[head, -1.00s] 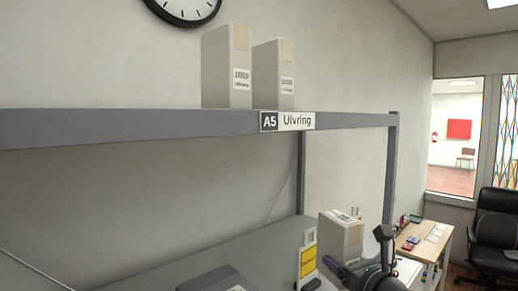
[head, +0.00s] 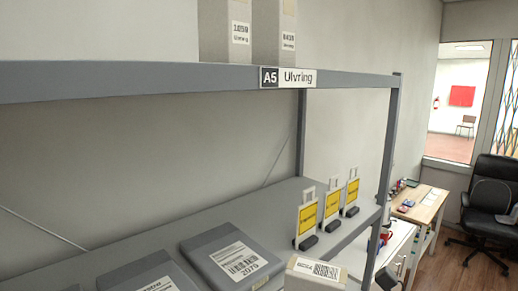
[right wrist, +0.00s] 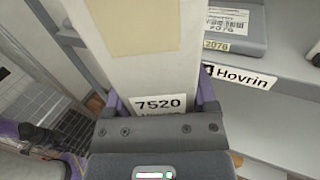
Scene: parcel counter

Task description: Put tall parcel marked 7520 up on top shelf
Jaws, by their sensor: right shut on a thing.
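The tall parcel marked 7520 (right wrist: 150,50) is pale grey with a beige tape strip and a white number label, seen in the right wrist view. My right gripper (right wrist: 160,103) is shut on it, with a finger on either side near the label. A pale box top with a barcode label (head: 316,271) at the bottom edge of the head view appears to be this parcel, below the top shelf. The top shelf (head: 150,82) carries the sign A5 Ulvring (head: 287,77). My left gripper is not in view.
Two tall pale parcels, left (head: 226,30) and right (head: 275,32), stand on the top shelf, their tops cut off. The shelf looks clear either side of them. Below are flat grey parcels (head: 232,258) and yellow signs (head: 307,215). The right post (head: 390,150) rises nearby.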

